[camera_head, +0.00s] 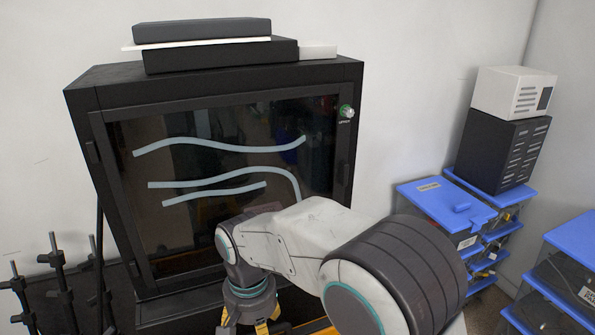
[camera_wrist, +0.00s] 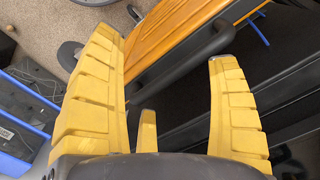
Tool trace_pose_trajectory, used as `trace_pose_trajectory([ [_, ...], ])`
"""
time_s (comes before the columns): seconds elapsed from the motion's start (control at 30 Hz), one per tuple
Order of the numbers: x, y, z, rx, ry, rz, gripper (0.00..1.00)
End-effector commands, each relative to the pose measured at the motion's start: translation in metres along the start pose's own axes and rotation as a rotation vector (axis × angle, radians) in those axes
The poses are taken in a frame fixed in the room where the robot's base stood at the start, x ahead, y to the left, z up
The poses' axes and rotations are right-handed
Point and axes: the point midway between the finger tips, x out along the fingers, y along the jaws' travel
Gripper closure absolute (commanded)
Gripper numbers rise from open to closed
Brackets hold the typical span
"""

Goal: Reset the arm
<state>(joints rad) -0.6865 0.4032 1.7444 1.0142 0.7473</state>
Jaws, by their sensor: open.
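My arm (camera_head: 305,232) reaches forward from the lower right in the head view, in front of a black cabinet with a dark glass door. It bends down at the elbow. My gripper (camera_head: 248,326) hangs at the bottom edge of the head view, where its yellow fingers are mostly cut off. In the wrist view my gripper (camera_wrist: 163,45) shows its yellow fingers spread wide apart, with nothing held between them. Beyond them are an orange wooden surface (camera_wrist: 178,38) and a dark bar-like handle (camera_wrist: 200,55).
Blue-lidded bins (camera_head: 445,203) stand at right, with a black vented case (camera_head: 500,150) above. Black stands (camera_head: 57,262) are at lower left. Floor (camera_wrist: 30,45) shows in the wrist view.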

Motion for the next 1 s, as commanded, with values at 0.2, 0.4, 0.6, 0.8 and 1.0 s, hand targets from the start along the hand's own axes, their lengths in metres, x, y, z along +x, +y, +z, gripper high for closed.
trace_pose_trajectory([
  [0.2, 0.018, 0.034, 0.036, -0.405, -0.06, 0.036, 0.18],
  [0.4, 0.003, 0.103, 0.073, -0.628, -0.056, 0.017, 0.18],
  [0.6, -0.014, 0.167, 0.102, -0.508, 0.01, -0.008, 0.18],
  [0.8, -0.03, 0.212, 0.121, -0.339, 0.117, -0.028, 0.18],
  [1.0, -0.055, 0.24, 0.119, -0.187, 0.267, -0.035, 0.18],
])
